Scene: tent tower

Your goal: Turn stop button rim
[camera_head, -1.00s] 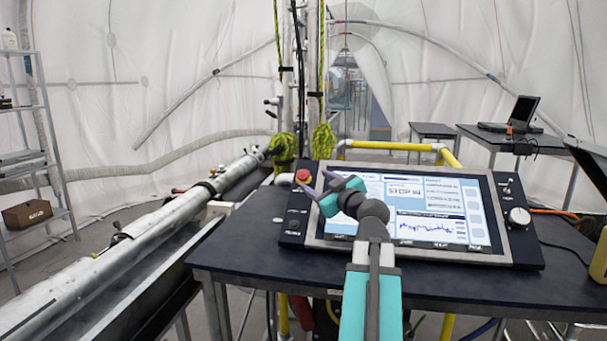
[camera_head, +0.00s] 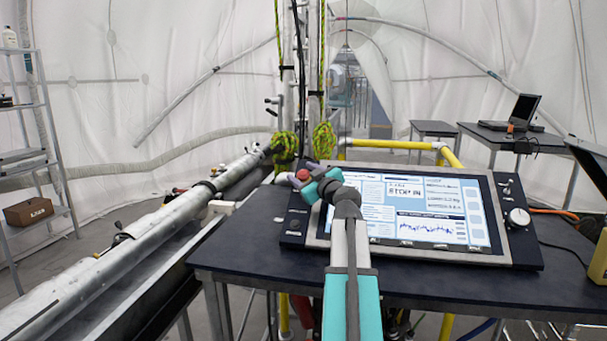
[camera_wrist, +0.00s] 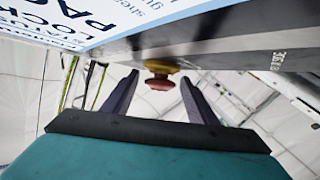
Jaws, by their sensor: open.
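The stop button is red with a yellow rim. In the head view the red stop button (camera_head: 303,174) sits at the upper left of the control panel (camera_head: 292,226), partly covered by my gripper. In the wrist view the button's red cap (camera_wrist: 159,84) and yellow rim (camera_wrist: 161,66) show between and beyond the two fingertips (camera_wrist: 160,80). A gap shows on each side, and no finger visibly touches the rim.
The panel stands tilted on a dark table (camera_head: 245,258), with a lit screen (camera_head: 430,212) and a white knob (camera_head: 517,218) at its right. A long metal pipe (camera_head: 150,222) runs along the left. A yellow rail (camera_head: 390,145) stands behind the panel.

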